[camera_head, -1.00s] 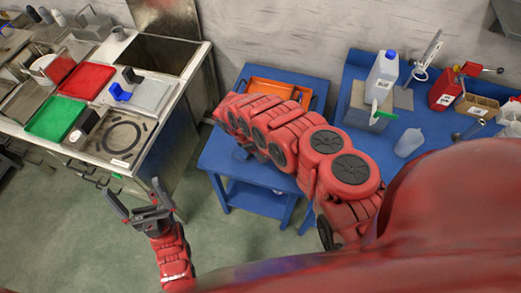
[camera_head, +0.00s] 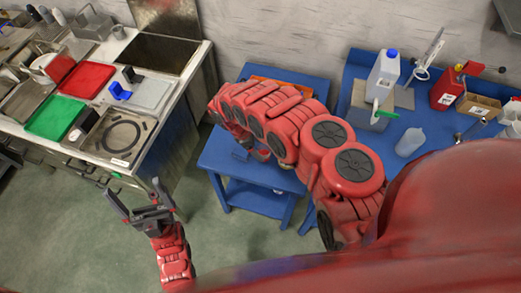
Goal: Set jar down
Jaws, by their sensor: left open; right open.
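My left gripper (camera_head: 140,203) is open and empty over the green floor, in front of the left workbench. My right arm reaches from the right across the small blue table (camera_head: 218,155). Its gripper is hidden behind its own red arm links. A translucent jar-like container (camera_head: 410,142) stands on the blue bench at the right, apart from both grippers. I cannot tell whether it is the task's jar, and no jar shows in either gripper.
An orange tray (camera_head: 262,80) on the small table is mostly covered by my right arm. The left bench holds a red tray (camera_head: 88,80), a green tray (camera_head: 54,117) and a sink (camera_head: 155,53). A blue-capped canister (camera_head: 383,75) and red can (camera_head: 446,90) stand at the right.

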